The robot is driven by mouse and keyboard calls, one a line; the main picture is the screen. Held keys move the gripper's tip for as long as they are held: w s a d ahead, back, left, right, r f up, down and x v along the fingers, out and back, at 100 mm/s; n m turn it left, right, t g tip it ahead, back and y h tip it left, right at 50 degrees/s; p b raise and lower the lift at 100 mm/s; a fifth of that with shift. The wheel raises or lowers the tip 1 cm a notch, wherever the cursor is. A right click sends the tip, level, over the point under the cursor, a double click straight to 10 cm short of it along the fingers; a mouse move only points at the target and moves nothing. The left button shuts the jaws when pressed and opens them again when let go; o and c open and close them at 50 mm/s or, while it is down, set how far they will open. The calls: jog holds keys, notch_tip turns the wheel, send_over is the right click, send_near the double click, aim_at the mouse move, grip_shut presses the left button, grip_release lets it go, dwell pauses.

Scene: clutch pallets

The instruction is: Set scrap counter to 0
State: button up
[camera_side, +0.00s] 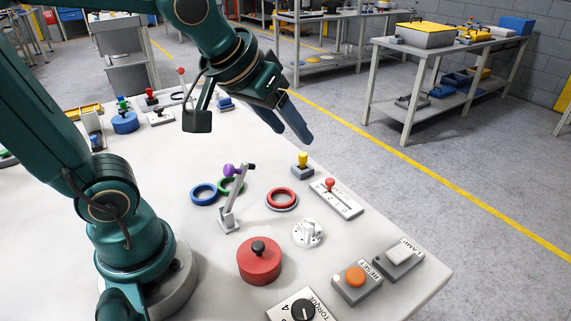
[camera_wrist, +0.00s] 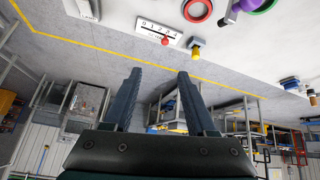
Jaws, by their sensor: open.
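A light plate with a red-knobbed lever (camera_side: 330,184) lies near the table's far right edge. Its number row reads 0 to 4 in the wrist view (camera_wrist: 158,27). The red knob (camera_wrist: 165,41) is nearer the 4 end than the 0 end, but the exact number is unclear. The word on the plate is too small to read, so I cannot confirm it is the scrap counter. My gripper (camera_side: 293,136) is open and empty, in the air above and behind the lever plate. In the wrist view, its two fingers (camera_wrist: 159,73) are apart.
A yellow-knobbed block (camera_side: 302,165) stands beside the lever plate. Near it are a red ring (camera_side: 282,198), a white knob (camera_side: 308,233) and a hinged lever with a purple ball (camera_side: 229,171). RESET (camera_side: 357,288) and LAMP (camera_side: 399,260) buttons sit at the near right.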

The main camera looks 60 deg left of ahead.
jog(key=w+f, duration=0.2)
jog(key=w, duration=0.3)
jog(key=n+g, duration=0.1)
jog(key=g, duration=0.2)
send_over(330, 181)
jog(key=s, duration=0.2)
notch_tip(330, 181, down, 10)
jog(key=shift+y, duration=0.4)
jog(key=shift+d+x, duration=0.15)
jog(key=shift+x, duration=0.7)
jog(key=shift+d+x, duration=0.15)
jog(key=shift+x, duration=0.65)
jog(key=shift+d+x, duration=0.2)
jog(key=shift+x, duration=0.65)
jog(key=shift+s+f, duration=0.1)
jog(key=shift+s, duration=0.1)
grip_shut()
